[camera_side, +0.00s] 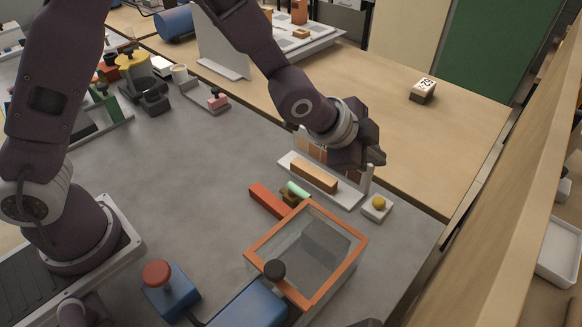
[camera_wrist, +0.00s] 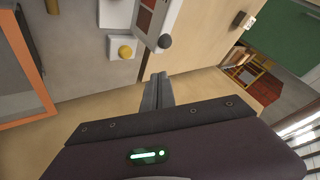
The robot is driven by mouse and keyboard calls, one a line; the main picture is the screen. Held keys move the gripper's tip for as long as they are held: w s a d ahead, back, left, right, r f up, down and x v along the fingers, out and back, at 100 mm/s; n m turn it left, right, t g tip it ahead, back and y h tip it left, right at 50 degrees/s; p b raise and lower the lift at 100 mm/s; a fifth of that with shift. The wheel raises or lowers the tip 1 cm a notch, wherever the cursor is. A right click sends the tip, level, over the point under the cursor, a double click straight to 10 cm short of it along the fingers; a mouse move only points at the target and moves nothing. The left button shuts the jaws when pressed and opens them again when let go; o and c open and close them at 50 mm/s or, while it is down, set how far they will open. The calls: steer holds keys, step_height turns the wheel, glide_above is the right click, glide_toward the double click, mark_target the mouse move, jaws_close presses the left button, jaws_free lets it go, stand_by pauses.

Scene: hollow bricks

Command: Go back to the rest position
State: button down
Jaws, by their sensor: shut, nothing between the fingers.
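My gripper (camera_side: 376,157) is shut and empty. In the side view it hangs above the right end of a white stand (camera_side: 347,199) that carries a tan bar (camera_side: 314,177). In the wrist view its fingers (camera_wrist: 158,90) are together, with nothing between them. They point toward the white stand (camera_wrist: 150,30) and the wooden table. The fingertips are partly hidden by the wrist in the side view.
A yellow knob on a white base (camera_side: 377,205) sits right of the stand. An orange-framed clear box (camera_side: 258,257), a red bar (camera_side: 268,200) and a red button on a blue box (camera_side: 172,293) are nearer. The wooden table (camera_side: 450,130) is mostly clear behind.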

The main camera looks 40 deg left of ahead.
steer(key=s+a+r+n+g+y, duration=0.1)
steer(key=s+a+r+n+y, duration=0.1)
steer(key=s+a+r+n, duration=0.9)
steer(key=s+a, duration=0.2)
steer(key=s, duration=0.4)
steer(key=s+a+r+g, duration=0.1)
steer(key=s+a, duration=0.3)
steer(key=s, duration=0.3)
steer(key=s+a+r+n+y, duration=0.1)
steer(key=s+a+r, duration=0.1)
steer(key=s, duration=0.5)
steer(key=shift+a+n+g, duration=0.3)
steer(key=shift+a, duration=0.4)
steer(key=shift+r, duration=0.1)
